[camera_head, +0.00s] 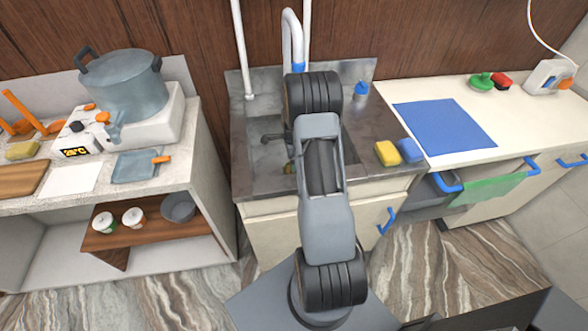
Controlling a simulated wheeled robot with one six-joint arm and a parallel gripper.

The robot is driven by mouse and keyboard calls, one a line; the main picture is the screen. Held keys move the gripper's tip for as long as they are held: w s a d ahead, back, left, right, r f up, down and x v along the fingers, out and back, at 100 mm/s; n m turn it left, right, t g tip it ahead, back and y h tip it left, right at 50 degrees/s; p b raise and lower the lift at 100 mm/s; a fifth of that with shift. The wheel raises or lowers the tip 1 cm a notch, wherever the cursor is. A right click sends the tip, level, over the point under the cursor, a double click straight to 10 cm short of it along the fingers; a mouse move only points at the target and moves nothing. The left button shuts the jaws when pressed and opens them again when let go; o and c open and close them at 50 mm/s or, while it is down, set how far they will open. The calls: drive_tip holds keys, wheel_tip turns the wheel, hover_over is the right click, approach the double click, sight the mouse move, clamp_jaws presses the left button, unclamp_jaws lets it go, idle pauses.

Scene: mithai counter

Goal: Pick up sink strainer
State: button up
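I cannot clearly make out a sink strainer. The grey metal sink (245,172) is in the middle of the view, and my arm hides much of its basin. A small dark shape (272,137) shows in the basin just left of my arm; I cannot tell what it is. A small yellow-green thing (288,168) peeks out beside my arm, mostly hidden. My arm rises from the bottom centre to a dark joint in front of the tap. My gripper does not show, so its state is hidden.
A tap (292,40) stands behind the sink. A blue mat (445,125) lies on the white counter. A large pot (125,85) stands on the left stove.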

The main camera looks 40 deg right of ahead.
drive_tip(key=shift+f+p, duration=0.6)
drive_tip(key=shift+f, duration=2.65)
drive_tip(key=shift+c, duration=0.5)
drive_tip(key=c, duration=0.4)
